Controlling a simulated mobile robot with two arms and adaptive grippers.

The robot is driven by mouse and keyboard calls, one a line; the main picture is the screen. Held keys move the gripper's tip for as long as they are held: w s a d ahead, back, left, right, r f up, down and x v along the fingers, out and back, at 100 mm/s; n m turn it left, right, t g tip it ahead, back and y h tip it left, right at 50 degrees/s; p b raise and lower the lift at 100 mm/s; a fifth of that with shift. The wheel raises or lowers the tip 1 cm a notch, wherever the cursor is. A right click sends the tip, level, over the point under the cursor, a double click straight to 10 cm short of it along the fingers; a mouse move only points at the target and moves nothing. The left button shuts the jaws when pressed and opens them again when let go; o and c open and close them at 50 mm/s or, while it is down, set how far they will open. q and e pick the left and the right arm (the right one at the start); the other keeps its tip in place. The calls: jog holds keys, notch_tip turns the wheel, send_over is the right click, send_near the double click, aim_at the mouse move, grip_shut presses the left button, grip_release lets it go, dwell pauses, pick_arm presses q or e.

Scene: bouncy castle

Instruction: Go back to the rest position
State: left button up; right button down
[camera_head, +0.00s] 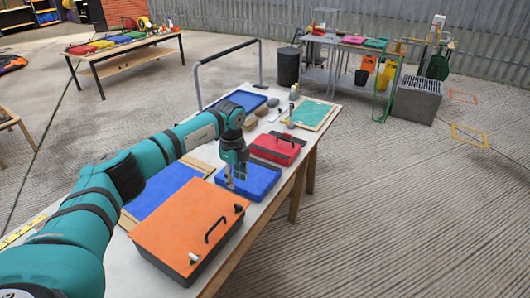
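My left arm comes in from the left and reaches over the table. My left gripper (236,179) points down over a blue case (259,184) on the table (199,281). Its fingertips are small against the blue, and I cannot tell whether they are parted or touch the case. My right gripper is not in view.
An orange case (180,224) with a black handle stands at the table's near end. A red case (276,149), blue tray (247,100) and green-topped board (312,114) lie farther back. A second table (126,53) stands far left.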

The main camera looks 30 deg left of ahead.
pick_arm(q)
jog(key=s+d+f+m+t+h+b, duration=0.1)
jog(key=d+f+t+h+b, duration=0.1)
jog(key=d+f+h, duration=1.15)
jog(key=s+d+f+n+t+y, duration=0.25)
jog(key=d+f+n+t, duration=0.3)
jog(key=d+f, duration=0.5)
jog(key=s+a+f+n+y+b, duration=0.1)
jog(key=s+a+f+n+y, duration=0.35)
jog(key=s+f, duration=0.65)
jog(key=s+a+f+n+y+b, duration=0.1)
jog(key=s+a+f+n+y, duration=0.35)
jog(key=s+f, duration=0.55)
jog(key=s+f+n+g+y, duration=0.1)
jog(key=s+f+g, duration=0.2)
jog(key=s, duration=1.1)
jog(key=s+f+n+g+y, duration=0.1)
jog(key=s+f+n+g, duration=0.1)
jog(key=s+f, duration=0.6)
jog(key=s+g, duration=0.1)
jog(key=s, duration=0.5)
jog(key=shift+s+a+f+b, duration=0.15)
jog(key=shift+a+f+b, duration=0.2)
jog(key=shift+a+f, duration=0.05)
